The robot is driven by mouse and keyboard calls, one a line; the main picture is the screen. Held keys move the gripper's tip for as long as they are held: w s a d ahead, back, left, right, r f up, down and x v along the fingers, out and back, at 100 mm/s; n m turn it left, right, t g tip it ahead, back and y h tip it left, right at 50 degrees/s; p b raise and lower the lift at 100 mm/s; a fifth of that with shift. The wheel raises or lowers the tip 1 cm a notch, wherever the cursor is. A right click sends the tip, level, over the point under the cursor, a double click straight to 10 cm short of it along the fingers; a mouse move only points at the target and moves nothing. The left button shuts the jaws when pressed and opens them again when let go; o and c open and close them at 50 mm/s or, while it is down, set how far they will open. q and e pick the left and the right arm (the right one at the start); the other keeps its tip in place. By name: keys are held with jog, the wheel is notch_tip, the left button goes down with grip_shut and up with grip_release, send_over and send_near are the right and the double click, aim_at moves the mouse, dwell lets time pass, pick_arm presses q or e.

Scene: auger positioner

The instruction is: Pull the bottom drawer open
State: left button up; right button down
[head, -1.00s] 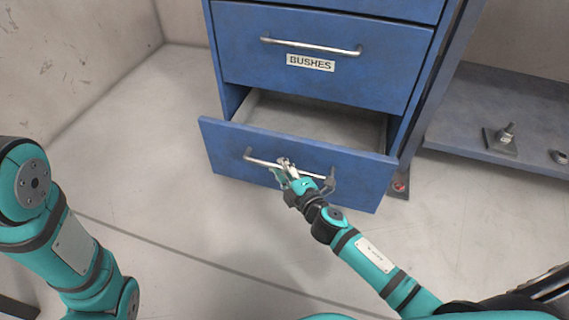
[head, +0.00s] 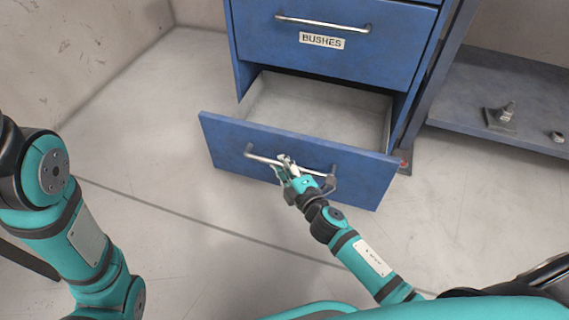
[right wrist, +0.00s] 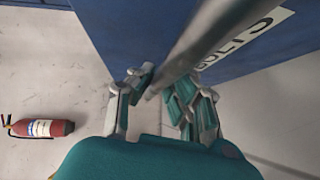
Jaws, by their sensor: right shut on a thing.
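The bottom drawer (head: 350,184) of the blue cabinet is well open, and the bare part of its inside shows as empty. Its metal bar handle (head: 262,157) runs across its front. My right gripper (head: 287,166) is shut on the handle near its middle. In the right wrist view the handle (right wrist: 207,42) passes between the fingers of my right gripper (right wrist: 163,90), with part of a label (right wrist: 245,40) on the drawer front behind it. My left arm shows at the left of the head view, but its gripper is out of the picture.
A closed drawer labelled BUSHES (head: 322,41) is above. A low shelf (head: 470,95) at the right holds a bolt on a plate (head: 501,115) and a nut (head: 556,137). A fire extinguisher (right wrist: 42,128) lies to the left in the right wrist view. Floor in front is clear.

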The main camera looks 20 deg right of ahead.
jog(key=shift+r, duration=0.15)
jog(key=c, duration=1.3)
grip_release()
jog(key=v, duration=1.2)
jog(key=shift+d, duration=0.1)
